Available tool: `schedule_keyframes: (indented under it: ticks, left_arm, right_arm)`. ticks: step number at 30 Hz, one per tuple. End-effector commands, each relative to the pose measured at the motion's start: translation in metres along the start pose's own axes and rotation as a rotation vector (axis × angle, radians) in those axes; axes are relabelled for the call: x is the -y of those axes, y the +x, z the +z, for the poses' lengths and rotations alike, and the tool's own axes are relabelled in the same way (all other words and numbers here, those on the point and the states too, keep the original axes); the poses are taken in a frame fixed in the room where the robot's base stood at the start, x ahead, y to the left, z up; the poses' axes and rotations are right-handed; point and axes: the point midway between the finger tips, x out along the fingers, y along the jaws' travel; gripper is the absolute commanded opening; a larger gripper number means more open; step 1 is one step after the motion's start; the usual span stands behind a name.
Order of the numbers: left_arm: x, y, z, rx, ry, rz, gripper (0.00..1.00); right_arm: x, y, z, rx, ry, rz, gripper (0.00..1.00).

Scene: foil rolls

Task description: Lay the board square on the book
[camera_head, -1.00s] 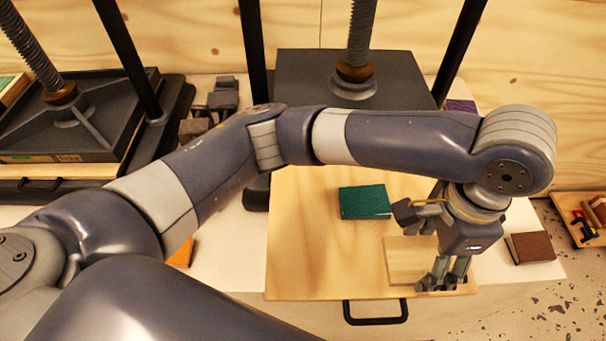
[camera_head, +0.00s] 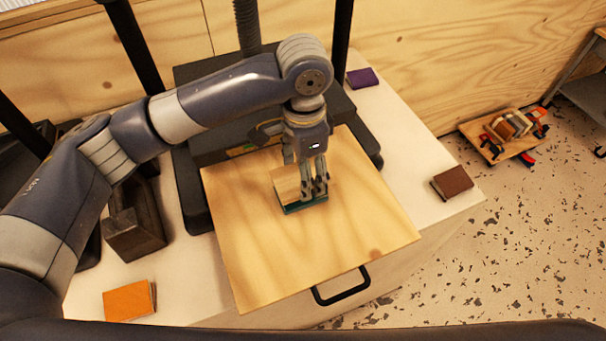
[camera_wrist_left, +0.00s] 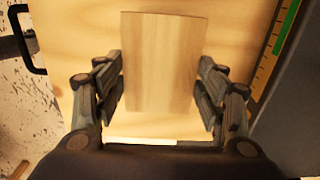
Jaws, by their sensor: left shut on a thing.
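The pale wooden board (camera_head: 287,184) is between the fingers of my left gripper (camera_head: 314,192), which is shut on it. It also fills the space between the fingers in the left wrist view (camera_wrist_left: 162,58). The green book (camera_head: 303,207) lies on the large wooden panel (camera_head: 360,205). The board is over the book and covers most of it; only a front strip of green shows. I cannot tell whether board and book touch. The book is hidden in the left wrist view. My right gripper is not in view.
A dark press (camera_head: 205,150) stands behind the panel. A black handle (camera_head: 341,288) is at the panel's front edge. An orange book (camera_head: 127,301), a brown book (camera_head: 452,183) and a purple book (camera_head: 362,78) lie around it. The panel's front and right are clear.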

Motion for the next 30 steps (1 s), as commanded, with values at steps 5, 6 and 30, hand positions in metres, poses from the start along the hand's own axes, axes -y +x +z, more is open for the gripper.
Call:
schedule_keyframes:
  ticks: [5, 6, 30]
  left_arm:
    - [0.002, 0.012, 0.001, 0.002, -0.001, 0.001, 0.40]
    - [0.001, 0.018, 0.002, 0.004, 0.000, 0.002, 0.40]
    - [0.001, 0.038, 0.000, 0.000, 0.000, -0.001, 0.85]
  right_arm:
    - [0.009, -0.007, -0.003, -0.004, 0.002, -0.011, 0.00]
    - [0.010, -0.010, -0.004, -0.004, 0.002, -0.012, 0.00]
    - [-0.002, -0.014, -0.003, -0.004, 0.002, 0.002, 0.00]
